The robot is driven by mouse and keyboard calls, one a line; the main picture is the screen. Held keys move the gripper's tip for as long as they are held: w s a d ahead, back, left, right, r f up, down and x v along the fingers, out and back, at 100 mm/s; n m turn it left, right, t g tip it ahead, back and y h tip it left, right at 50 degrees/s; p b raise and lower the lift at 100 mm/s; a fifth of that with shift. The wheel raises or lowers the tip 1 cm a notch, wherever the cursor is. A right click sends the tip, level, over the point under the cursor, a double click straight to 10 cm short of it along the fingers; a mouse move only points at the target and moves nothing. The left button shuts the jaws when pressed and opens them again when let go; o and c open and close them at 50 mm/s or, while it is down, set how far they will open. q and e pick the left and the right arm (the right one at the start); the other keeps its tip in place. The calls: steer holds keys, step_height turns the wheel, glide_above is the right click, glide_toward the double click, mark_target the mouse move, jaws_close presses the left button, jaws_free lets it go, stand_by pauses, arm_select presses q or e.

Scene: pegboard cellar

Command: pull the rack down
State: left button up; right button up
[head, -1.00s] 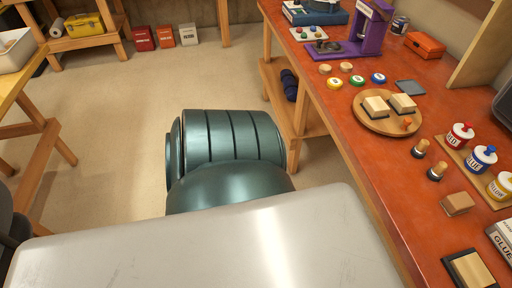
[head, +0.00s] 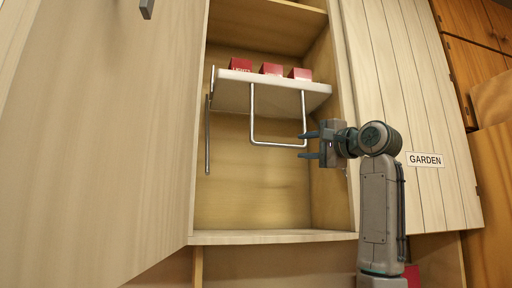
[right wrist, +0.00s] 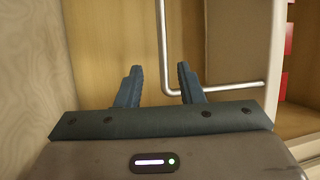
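The rack (head: 270,91) is a pale shelf inside an open cupboard, with a U-shaped metal bar handle (head: 277,144) hanging below its front. My right gripper (head: 302,145) is at the lower right corner of this bar, with its fingers apart. In the right wrist view the open fingers (right wrist: 158,78) show with the bar (right wrist: 163,45) at the gap between their tips. The right finger covers part of the bar's bent lower run. I cannot tell whether the bar lies between the fingers or just beyond them. My left gripper is not in view.
Several red boxes (head: 271,69) stand on the rack. An open wooden door (head: 110,130) fills the left. A planked panel labelled GARDEN (head: 425,160) is at the right. The cupboard floor (head: 270,237) below the rack is clear.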

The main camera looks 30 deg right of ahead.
mark_target(283, 145)
steer(key=p+x, duration=0.1)
steer(key=x, duration=0.2)
steer(key=p+x, duration=0.2)
steer(key=x, duration=0.2)
steer(key=p+x, duration=0.2)
steer(key=x, duration=0.2)
steer(key=shift+s+a+r, duration=0.15)
steer(key=shift+a, duration=0.2)
steer(key=shift+c, duration=0.4)
jaws_close()
